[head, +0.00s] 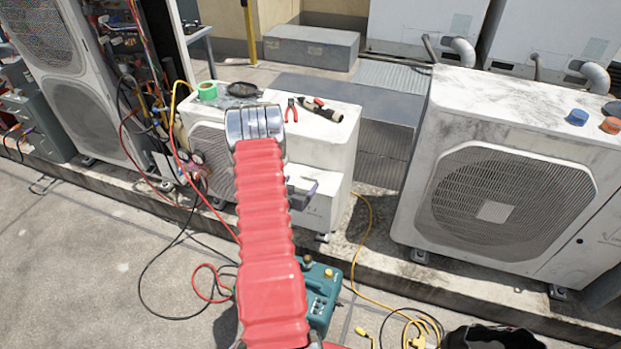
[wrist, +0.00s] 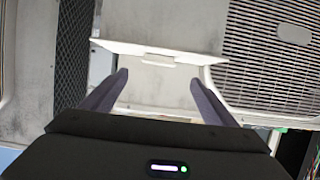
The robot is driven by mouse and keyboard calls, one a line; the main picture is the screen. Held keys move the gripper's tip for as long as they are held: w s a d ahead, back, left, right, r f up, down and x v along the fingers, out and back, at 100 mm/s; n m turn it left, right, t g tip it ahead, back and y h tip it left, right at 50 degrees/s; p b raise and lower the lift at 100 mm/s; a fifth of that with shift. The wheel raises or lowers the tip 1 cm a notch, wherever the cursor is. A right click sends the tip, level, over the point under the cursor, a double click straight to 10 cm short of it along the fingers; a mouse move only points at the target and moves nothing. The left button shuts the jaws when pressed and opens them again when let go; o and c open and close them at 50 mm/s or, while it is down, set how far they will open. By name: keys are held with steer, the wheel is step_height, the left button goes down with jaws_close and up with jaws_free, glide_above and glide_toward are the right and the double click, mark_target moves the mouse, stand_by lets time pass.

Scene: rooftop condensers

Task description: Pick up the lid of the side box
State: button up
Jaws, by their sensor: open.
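The lid (wrist: 160,51) of the side box is a thin white plate with a small tab, spanning the upper middle of the wrist view. The pale box face (wrist: 155,92) shows below it, between my fingers. My gripper (wrist: 160,78) is open, with one dark finger on each side of the tab and its tips just below the lid's edge. I cannot tell whether they touch. In the head view, my gripper (head: 303,190) is at the front right of the small condenser (head: 340,135), partly hidden by my red arm. The lid is hard to make out there.
A green tape roll (head: 207,91), red pliers (head: 291,110) and a dark-handled tool (head: 322,110) lie on the small condenser. A larger condenser (head: 510,190) stands to the right. Hoses and a yellow cable (head: 362,250) run along the ground below.

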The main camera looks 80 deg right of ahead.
mark_target(311, 173)
steer(key=shift+x, duration=1.85)
steer(key=shift+s+x, duration=0.1)
steer(key=shift+x, duration=0.85)
steer(key=shift+s+x, duration=0.15)
steer(key=shift+x, duration=0.8)
steer(key=shift+d+f, duration=0.45)
steer(key=shift+d, duration=0.15)
steer(key=shift+r, duration=0.1)
steer(key=c, duration=1.3)
steer(key=shift+r, duration=0.15)
